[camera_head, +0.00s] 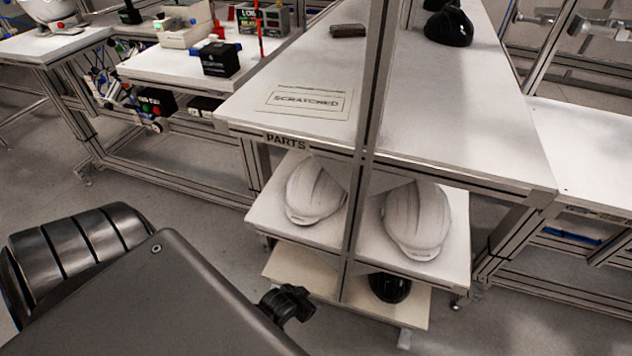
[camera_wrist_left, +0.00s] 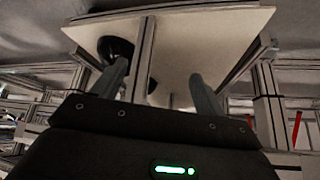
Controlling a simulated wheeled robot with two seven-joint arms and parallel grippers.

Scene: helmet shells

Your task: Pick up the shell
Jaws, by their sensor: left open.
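Two white shells sit on the middle shelf of the parts rack: a left one (camera_head: 315,190) and a right one (camera_head: 417,220), one on each side of the upright post. A black shell (camera_head: 390,288) lies on the bottom shelf, partly hidden by the shelf above. A dark rounded shell also shows in the left wrist view (camera_wrist_left: 116,48), beside a post. My left gripper (camera_head: 287,304) is in front of the rack, left of the bottom shelf. In the left wrist view its two fingers (camera_wrist_left: 160,88) are apart with nothing held between them. My right gripper is not in view.
The rack's metal post (camera_head: 366,130) stands between the white shells. Another workbench (camera_head: 180,66) stands behind left. Floor is clear left of the rack.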

